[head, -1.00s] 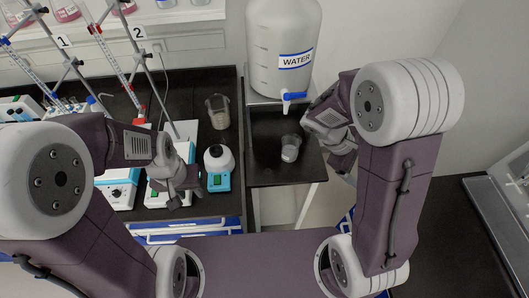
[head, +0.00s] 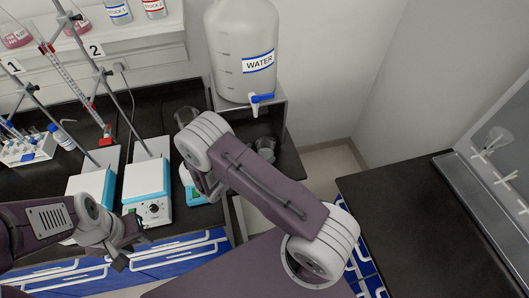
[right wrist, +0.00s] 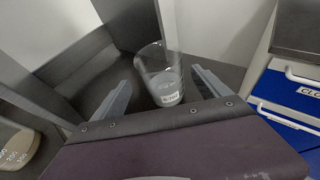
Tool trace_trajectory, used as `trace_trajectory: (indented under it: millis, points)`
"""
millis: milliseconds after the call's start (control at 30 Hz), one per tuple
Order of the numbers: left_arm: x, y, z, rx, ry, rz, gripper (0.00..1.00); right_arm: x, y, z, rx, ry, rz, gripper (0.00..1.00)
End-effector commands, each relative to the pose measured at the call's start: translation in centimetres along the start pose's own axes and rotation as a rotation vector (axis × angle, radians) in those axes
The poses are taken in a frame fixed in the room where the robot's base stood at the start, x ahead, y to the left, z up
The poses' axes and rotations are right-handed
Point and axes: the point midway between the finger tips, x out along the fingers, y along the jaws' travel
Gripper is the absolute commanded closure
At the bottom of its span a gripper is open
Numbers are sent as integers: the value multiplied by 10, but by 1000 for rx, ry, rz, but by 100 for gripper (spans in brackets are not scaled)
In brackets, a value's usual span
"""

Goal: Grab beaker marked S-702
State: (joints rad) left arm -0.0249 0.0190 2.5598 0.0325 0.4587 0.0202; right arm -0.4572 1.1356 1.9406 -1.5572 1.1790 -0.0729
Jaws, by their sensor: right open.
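A clear glass beaker with a small white label (right wrist: 167,78) stands upright on the dark shelf under the water tank; its lettering is too small to read. In the head view this beaker (head: 265,146) is partly hidden behind my right arm. My right gripper (right wrist: 163,90) is open, with one finger on each side of the beaker in the right wrist view; I cannot tell whether they touch it. In the head view its fingers are hidden by my arm. My left gripper (head: 130,252) is low at the left, above the blue drawers, away from the beaker.
The water tank (head: 240,50) with its blue tap (head: 261,98) stands over the shelf. A dark counter (head: 410,215) is at right, across a floor gap.

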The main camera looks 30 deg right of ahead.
Motion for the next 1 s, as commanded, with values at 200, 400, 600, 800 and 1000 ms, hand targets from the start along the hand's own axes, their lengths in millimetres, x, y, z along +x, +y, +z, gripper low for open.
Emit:
trace_trajectory:
  millis: [200,400,600,800,1000]
  points:
    - [-8,0,-1,0,0,0,64,18,-3,-2,0,1,-3,14]
    - [-14,0,-1,0,0,0,64,49,-4,-7,3,1,-2,14]
    - [-14,0,-1,0,0,0,64,54,-3,-9,2,2,1,14]
    - [-14,0,-1,0,0,0,64,53,-3,-9,2,2,1,53]
    - [-14,0,-1,0,0,0,64,53,-3,-8,2,1,1,97]
